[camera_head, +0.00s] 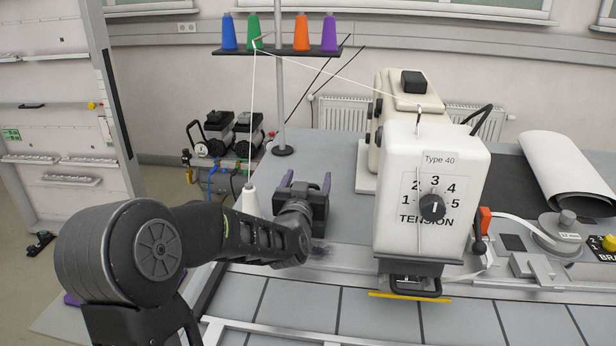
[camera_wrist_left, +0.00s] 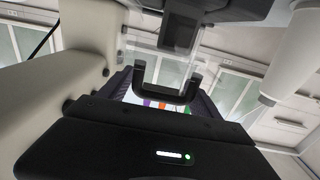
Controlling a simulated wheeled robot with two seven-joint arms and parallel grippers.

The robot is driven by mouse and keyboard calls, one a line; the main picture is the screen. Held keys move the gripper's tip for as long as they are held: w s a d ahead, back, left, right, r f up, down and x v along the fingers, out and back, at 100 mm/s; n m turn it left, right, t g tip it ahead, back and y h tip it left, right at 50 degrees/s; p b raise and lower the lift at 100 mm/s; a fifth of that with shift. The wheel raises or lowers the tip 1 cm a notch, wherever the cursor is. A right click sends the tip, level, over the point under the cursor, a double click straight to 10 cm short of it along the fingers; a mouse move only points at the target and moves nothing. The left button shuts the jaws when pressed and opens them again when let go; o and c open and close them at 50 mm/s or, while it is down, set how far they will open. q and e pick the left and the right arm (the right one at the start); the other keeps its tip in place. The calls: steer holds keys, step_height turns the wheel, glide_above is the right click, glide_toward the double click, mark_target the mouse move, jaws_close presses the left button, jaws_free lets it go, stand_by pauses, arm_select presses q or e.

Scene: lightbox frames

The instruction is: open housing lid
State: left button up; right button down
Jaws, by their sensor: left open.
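My left gripper (camera_head: 306,182) is open, with its two fingers apart and pointing away from me, left of the white machine head (camera_head: 395,190) marked "Type 40". In the left wrist view, a clear panel (camera_wrist_left: 178,40) with a dark U-shaped handle (camera_wrist_left: 168,95) shows ahead of the gripper; it looks like the housing lid. The handle appears between the fingers, with a gap, not gripped. In the head view I cannot make out the panel; the gripper probably hides it. My right gripper is not in view.
A white thread cone (camera_head: 250,202) stands close left of the gripper. Coloured spools (camera_head: 302,33) sit on a rack (camera_head: 275,51) above, with a thread running to the machine. The machine head blocks the right side. The grey tabletop (camera_head: 335,180) between is clear.

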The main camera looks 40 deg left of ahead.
arm_select(q)
steer(key=shift+w, duration=0.1)
steer(key=shift+c, duration=0.3)
jaws_close()
stand_by(0.5)
